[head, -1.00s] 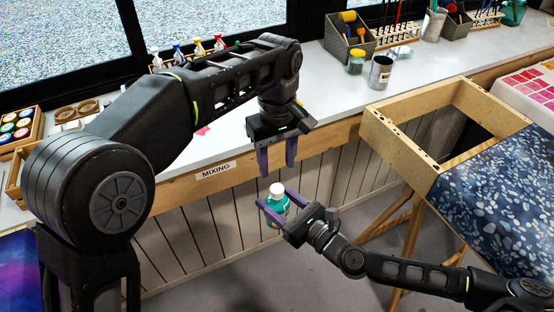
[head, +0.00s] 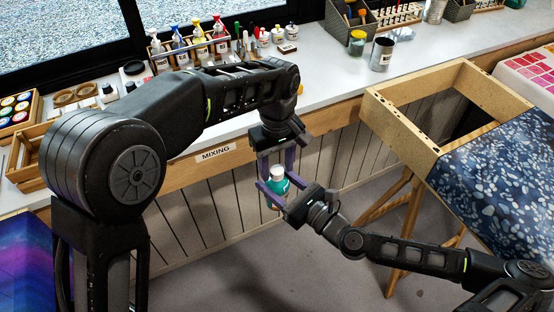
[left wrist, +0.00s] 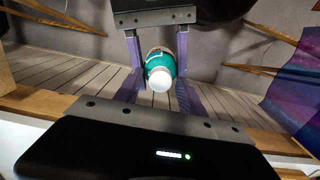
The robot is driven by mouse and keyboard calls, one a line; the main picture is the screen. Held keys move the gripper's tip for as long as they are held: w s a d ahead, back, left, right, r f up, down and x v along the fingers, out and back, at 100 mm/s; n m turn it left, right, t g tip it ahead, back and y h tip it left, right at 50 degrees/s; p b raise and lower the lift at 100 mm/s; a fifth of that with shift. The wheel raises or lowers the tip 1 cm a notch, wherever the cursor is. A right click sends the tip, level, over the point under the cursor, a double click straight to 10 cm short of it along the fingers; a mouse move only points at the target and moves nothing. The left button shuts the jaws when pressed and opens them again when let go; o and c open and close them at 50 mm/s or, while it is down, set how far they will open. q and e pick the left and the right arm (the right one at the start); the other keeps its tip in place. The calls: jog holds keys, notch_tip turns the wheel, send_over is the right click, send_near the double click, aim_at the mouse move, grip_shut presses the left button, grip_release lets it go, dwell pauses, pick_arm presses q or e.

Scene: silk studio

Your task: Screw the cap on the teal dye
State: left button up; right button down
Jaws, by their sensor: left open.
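The teal dye bottle (head: 277,188) is upright in front of the counter, held by my right gripper (head: 281,190), whose purple fingers are on both sides of it. A white cap (head: 278,171) sits on its top; whether it is tight I cannot tell. My left gripper (head: 277,165) points down from above, open, with a finger on either side of the cap. In the left wrist view, the white cap (left wrist: 160,80) shows between the left fingers (left wrist: 158,95), with gaps at the sides. The teal bottle (left wrist: 161,59) is beyond it, between the right fingers.
The counter (head: 330,75) with its "MIXING" label (head: 216,153) runs behind the arms. It carries a rack of spray bottles (head: 180,48), small jars and a metal can (head: 381,54). A wooden frame (head: 405,130) and a dark speckled cloth (head: 505,175) are at right.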

pick_arm(q)
grip_shut()
dwell(0.5)
jog(key=m, duration=1.4)
jog(key=shift+m, duration=0.4)
jog(key=shift+o, duration=0.7)
grip_release()
